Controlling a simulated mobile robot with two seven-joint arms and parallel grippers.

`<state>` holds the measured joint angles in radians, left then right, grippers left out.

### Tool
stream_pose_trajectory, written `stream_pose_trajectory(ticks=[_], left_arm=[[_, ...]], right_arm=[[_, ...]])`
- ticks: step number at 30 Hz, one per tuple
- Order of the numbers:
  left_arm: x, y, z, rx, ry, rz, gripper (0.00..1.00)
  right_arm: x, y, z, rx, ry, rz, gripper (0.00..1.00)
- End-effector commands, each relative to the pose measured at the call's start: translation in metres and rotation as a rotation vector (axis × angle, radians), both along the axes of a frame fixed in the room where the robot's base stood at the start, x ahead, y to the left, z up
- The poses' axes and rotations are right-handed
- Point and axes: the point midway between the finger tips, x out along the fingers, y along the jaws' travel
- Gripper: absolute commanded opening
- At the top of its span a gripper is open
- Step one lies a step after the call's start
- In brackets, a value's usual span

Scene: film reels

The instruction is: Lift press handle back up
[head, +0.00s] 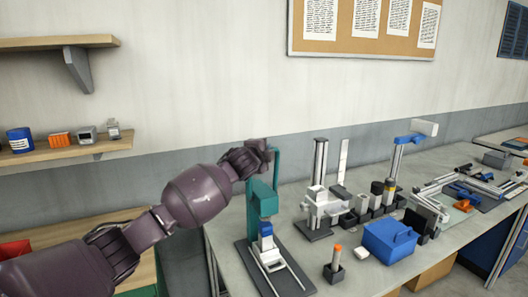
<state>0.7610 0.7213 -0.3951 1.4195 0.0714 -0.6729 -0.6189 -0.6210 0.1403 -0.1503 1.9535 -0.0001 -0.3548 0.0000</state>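A teal press (262,198) stands on a dark base plate near the left end of the bench. Its teal handle (276,168) rises upright at the right side of the press head. My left gripper (266,150) is at the top of the handle, close to it or touching it. Its fingers are small, dark and seen from behind, so I cannot tell whether they grip the handle. A blue and white part (267,243) sits low on the press. My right gripper is not in view.
To the right on the bench (325,279) are a grey-white stand (320,205), a blue box (389,240), an orange-tipped tool in a dark holder (334,265) and several small containers. A wall shelf (75,152) hangs at left. The bench's front left is partly clear.

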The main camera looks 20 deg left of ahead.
Motion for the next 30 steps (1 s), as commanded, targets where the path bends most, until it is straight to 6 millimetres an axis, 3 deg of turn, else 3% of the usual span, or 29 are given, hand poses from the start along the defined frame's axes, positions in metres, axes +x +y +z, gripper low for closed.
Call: stream_pose_trajectory(ticks=[17, 18, 22, 30], left_arm=[[0.0045, 0.0042, 0.0048, -0.016, 0.008, 0.002, 0.00], [0.0045, 0.0042, 0.0049, -0.016, 0.008, 0.003, 0.22], [0.0042, 0.0038, 0.0038, -0.017, 0.009, 0.002, 0.42], [0.0038, 0.0028, 0.0019, -0.017, 0.012, 0.001, 0.43]], right_arm=[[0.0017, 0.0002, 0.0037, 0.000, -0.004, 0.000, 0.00], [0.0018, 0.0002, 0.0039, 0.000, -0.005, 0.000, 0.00], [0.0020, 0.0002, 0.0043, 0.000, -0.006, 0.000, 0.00], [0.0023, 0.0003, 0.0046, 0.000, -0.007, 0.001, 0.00]])
